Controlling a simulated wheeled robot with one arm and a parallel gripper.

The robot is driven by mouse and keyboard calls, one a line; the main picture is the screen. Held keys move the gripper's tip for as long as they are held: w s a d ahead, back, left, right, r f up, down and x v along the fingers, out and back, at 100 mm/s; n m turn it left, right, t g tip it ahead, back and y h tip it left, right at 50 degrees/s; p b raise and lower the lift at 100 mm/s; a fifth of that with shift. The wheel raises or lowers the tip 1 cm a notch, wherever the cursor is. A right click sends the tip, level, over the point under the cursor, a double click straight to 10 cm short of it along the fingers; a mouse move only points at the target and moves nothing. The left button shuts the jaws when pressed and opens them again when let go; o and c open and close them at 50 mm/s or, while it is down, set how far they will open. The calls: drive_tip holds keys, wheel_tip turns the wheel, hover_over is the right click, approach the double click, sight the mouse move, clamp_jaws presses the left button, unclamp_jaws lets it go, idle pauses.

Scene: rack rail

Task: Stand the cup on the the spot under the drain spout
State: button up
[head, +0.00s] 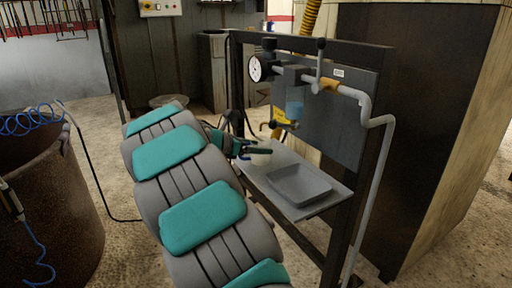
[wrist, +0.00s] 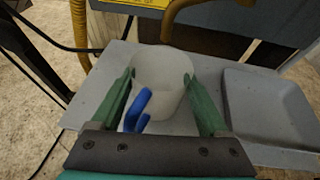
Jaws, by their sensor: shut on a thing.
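A white cup (wrist: 160,75) is between the two green fingers of my gripper (wrist: 160,88) in the wrist view. The fingers press on its left and right sides, and it looks upright. In the head view my gripper (head: 262,151) holds the cup (head: 260,158) at the left end of a grey shelf (head: 257,179). I cannot tell whether its base touches the shelf. The drain spout (head: 276,130), with a yellow part, hangs below a blue-bowled filter, above and to the right of the cup. The spot under the spout cannot be made out.
A shallow grey tray (head: 299,186) sits on the shelf right of the cup; it also shows in the wrist view (wrist: 268,105). A gauge (head: 256,68) and grey pipe (head: 372,110) are on the panel above. A rusty drum (head: 55,200) stands at left.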

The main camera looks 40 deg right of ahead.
drive_tip(key=shift+f, duration=0.6)
idle(0.3)
drive_tip(key=o, duration=1.2)
drive_tip(key=shift+o, duration=0.2)
drive_tip(key=v, duration=0.7)
drive_tip(key=shift+a, duration=0.4)
drive_tip(key=shift+r, duration=0.1)
